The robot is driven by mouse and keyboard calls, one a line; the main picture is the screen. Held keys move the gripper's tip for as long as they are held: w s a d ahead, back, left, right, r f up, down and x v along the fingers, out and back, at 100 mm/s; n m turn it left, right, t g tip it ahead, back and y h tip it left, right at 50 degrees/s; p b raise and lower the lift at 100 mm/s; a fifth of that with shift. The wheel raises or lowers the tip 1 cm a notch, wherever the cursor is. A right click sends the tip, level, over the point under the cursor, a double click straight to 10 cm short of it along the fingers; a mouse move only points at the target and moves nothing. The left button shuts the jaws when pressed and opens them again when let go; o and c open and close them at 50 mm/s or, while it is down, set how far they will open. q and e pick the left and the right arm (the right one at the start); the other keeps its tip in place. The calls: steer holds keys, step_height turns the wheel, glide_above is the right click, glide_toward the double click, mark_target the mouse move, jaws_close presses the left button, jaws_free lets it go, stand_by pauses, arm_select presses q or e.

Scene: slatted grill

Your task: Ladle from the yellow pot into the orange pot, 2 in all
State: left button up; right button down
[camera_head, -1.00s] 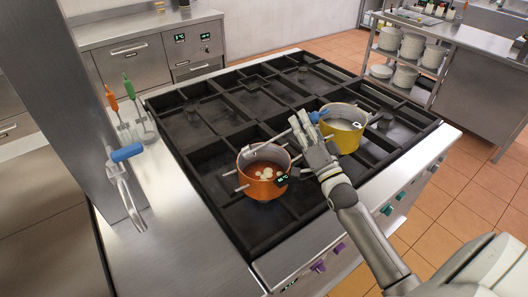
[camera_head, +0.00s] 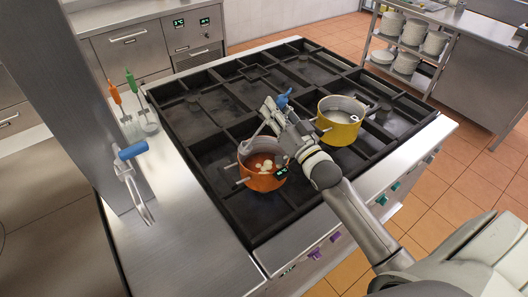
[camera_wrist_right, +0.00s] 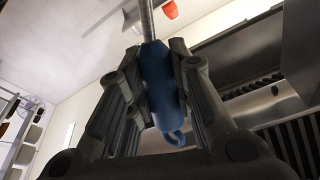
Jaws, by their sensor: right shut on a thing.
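The orange pot (camera_head: 262,179) stands on the grill's near side, with reddish liquid and several pale round pieces inside. The yellow pot (camera_head: 338,130) stands to its right and farther back; its contents are hard to make out. My right gripper (camera_head: 275,116) is shut on the ladle's blue handle (camera_head: 284,98), above and between the pots. The ladle's metal shaft runs down left to the orange pot's far rim; its bowl is mostly not clear. The wrist view shows the blue handle (camera_wrist_right: 160,85) between both fingers. My left gripper is out of view.
A blue-handled metal utensil (camera_head: 130,152) is at the grey column on the left. Green-handled (camera_head: 131,82) and orange-handled (camera_head: 115,95) utensils stand behind it. The black slatted grill (camera_head: 220,105) has free room at the back. A plate shelf (camera_head: 410,62) is at the far right.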

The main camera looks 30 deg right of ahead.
steer(key=shift+w+a+n+g+y, duration=0.3)
steer(key=shift+w+a+n+g, duration=0.8)
steer(key=shift+a, duration=2.6)
steer(key=shift+w+a+n+g+y, duration=0.35)
steer(key=shift+w+a+n, duration=0.9)
steer(key=shift+a+n, duration=1.75)
steer(key=shift+m, duration=0.7)
steer(key=r, duration=0.1)
steer(key=a+r, duration=0.1)
steer(key=r, duration=0.3)
steer(key=shift+a, duration=0.25)
